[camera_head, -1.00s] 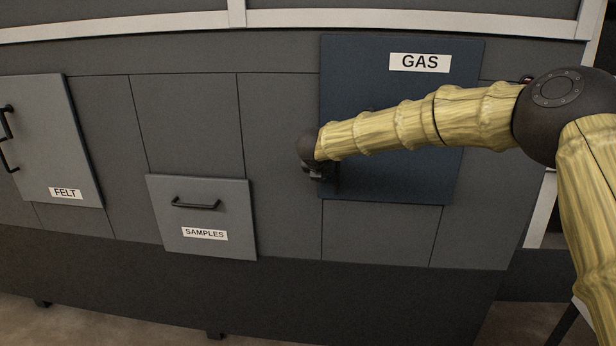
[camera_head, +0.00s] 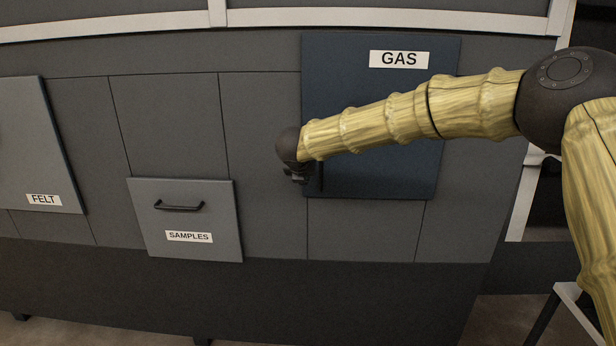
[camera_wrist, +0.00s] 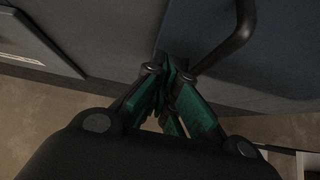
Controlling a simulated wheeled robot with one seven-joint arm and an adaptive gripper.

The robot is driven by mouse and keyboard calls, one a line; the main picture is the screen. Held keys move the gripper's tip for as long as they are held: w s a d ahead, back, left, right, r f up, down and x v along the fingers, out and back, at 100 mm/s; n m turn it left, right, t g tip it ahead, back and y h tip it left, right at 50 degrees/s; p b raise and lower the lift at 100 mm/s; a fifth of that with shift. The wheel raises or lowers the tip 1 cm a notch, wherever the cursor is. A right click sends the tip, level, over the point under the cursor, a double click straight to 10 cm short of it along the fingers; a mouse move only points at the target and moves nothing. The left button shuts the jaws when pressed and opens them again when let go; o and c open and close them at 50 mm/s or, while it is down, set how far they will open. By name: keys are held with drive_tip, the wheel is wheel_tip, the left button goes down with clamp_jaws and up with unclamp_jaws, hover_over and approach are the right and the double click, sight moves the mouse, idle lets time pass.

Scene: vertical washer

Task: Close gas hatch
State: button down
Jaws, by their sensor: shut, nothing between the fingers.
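The gas hatch (camera_head: 378,178) is a dark blue panel with a white GAS label (camera_head: 400,59). It looks flat or nearly flat against the grey cabinet front; I cannot tell whether a thin gap remains. My gripper (camera_head: 298,176) is at the hatch's left edge, and my forearm hides part of the panel. In the wrist view the gripper's teal fingers (camera_wrist: 172,88) are shut and empty. The dark curved handle (camera_wrist: 228,42) on the blue hatch (camera_wrist: 280,50) is just right of the fingertips; whether they touch it is unclear.
The samples drawer (camera_head: 187,215), with a black handle, is left of and below the hatch. The felt door (camera_head: 35,145) is at the far left. A pale frame post (camera_head: 525,195) stands right of the cabinet. Floor (camera_head: 100,332) shows along the bottom.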

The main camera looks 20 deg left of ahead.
drive_tip(key=b+v, duration=0.1)
drive_tip(key=v, duration=0.8)
drive_tip(key=shift+b, duration=0.4)
